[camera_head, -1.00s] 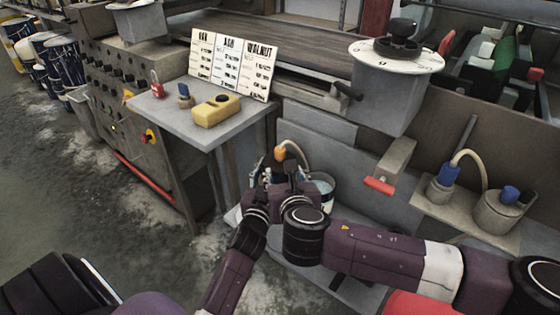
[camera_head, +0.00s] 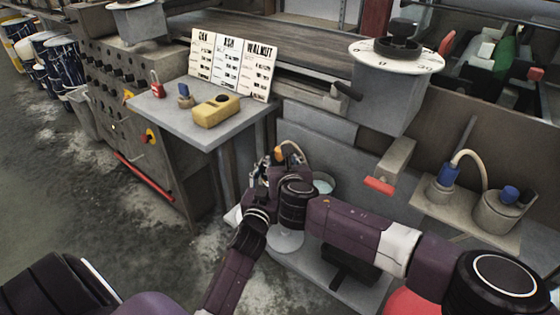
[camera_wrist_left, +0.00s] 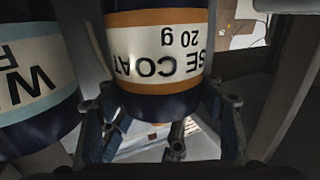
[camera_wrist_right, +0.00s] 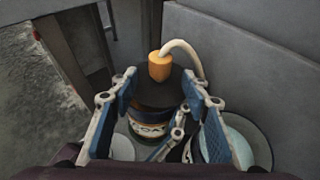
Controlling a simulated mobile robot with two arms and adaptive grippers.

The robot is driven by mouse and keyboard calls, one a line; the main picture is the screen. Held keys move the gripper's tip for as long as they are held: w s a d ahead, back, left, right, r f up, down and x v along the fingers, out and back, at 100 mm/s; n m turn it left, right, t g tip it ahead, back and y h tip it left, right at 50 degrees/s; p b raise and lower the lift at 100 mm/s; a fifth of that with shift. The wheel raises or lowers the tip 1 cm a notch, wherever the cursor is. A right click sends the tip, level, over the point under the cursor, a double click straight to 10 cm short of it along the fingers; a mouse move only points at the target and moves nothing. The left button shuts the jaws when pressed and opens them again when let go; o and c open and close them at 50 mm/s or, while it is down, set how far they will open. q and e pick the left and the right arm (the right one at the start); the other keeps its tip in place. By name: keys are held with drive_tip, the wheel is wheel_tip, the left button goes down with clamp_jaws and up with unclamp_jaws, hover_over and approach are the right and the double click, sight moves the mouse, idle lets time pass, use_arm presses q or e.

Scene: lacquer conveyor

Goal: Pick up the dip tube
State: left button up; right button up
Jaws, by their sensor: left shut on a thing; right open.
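The dip tube has an orange fitting (camera_wrist_right: 159,68) and a pale curved hose (camera_wrist_right: 187,52). It stands in the dark top of a can (camera_wrist_right: 150,122) with a partly visible coat label. My right gripper (camera_wrist_right: 152,78) is open, its blue-padded fingers on either side of the can top and fitting. My left gripper (camera_wrist_left: 160,145) is shut on the can, whose base coat label (camera_wrist_left: 160,52) appears upside down in the left wrist view.
A second labelled can (camera_wrist_left: 35,85) stands beside the held one. An open bucket of pale liquid (camera_head: 323,186) is just right of the grippers. A grey side table (camera_head: 200,125) and machine panel (camera_head: 320,127) stand behind. Another hose with a blue fitting (camera_head: 449,174) is on a shelf right.

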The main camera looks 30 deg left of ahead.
sight(277, 157)
drive_tip(key=shift+x, duration=0.95)
drive_tip(key=shift+c, duration=0.2)
clamp_jaws()
drive_tip(key=shift+r, duration=0.1)
